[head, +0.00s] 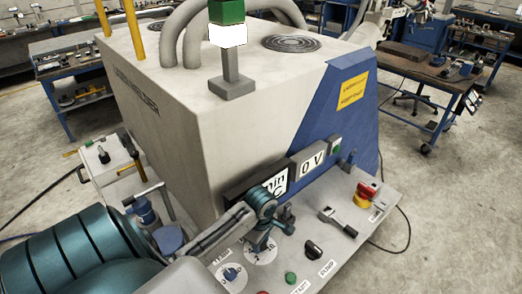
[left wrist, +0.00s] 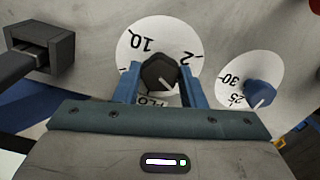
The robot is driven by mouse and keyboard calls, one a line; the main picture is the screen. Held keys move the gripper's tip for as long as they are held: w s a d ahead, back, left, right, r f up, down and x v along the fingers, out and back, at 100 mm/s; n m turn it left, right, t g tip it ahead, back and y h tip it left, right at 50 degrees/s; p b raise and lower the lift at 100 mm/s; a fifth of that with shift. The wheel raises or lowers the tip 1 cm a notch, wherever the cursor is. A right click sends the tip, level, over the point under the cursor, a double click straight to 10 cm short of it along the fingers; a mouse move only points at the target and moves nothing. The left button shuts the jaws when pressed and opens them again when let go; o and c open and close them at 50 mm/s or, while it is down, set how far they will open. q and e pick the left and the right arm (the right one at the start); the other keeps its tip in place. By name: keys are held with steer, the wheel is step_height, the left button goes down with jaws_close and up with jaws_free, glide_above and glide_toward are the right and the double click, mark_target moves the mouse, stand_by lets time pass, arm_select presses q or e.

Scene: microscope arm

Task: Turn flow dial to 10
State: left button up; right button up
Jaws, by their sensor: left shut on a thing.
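The flow dial is a dark faceted knob (left wrist: 158,74) in the middle of a white round scale plate. In the left wrist view the marks 10 at upper left and 2 at upper right show, with part of the word FLOW below. My left gripper (left wrist: 159,88) has its two blue fingers on either side of the knob, shut on it. I cannot clearly read where the knob points. In the head view the gripper (head: 259,241) is over the scale plate (head: 262,254) and largely hides the knob. My right gripper is not in view.
A second dial with a blue knob (left wrist: 260,92) and marks 25 and 30 is close by. On the panel are a red and yellow switch (head: 366,193), a black knob (head: 313,249) and a green button (head: 290,277). The large machine housing (head: 170,95) rises behind.

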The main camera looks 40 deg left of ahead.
arm_select(q)
steer(key=m, duration=0.4)
steer(key=shift+m, duration=0.3)
steer(key=shift+s+m, duration=0.1)
steer(key=shift+m, duration=2.1)
steer(key=o, duration=1)
steer(key=shift+f, duration=0.1)
